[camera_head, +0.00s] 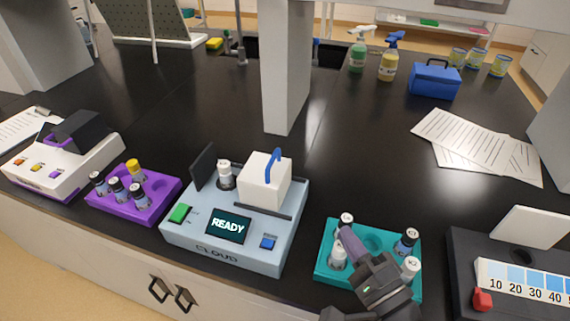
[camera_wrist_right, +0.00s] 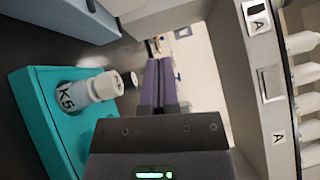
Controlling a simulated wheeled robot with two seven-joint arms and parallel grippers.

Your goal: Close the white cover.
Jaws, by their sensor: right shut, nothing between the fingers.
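A white block-shaped cover (camera_head: 264,181) with a blue curved handle (camera_head: 273,164) sits on the back right of the pale blue CLOUD device (camera_head: 186,229), beside a white-capped vial (camera_head: 226,177) that stands uncovered. On the dark device with a number scale at the far right, a white flap (camera_head: 529,227) stands tilted up. My right gripper (camera_head: 346,233) is shut and empty, over the teal rack (camera_head: 323,272). Its purple fingers (camera_wrist_right: 160,82) are together in the right wrist view, apart from the cover. My left gripper is not in view.
The teal rack holds several vials, one (camera_wrist_right: 90,90) close beside my right fingers. A purple rack (camera_head: 165,197) and a white device (camera_head: 87,168) stand left. The CLOUD screen (camera_head: 228,226) reads READY. A grey post (camera_head: 287,80) rises behind; the black bench between is clear.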

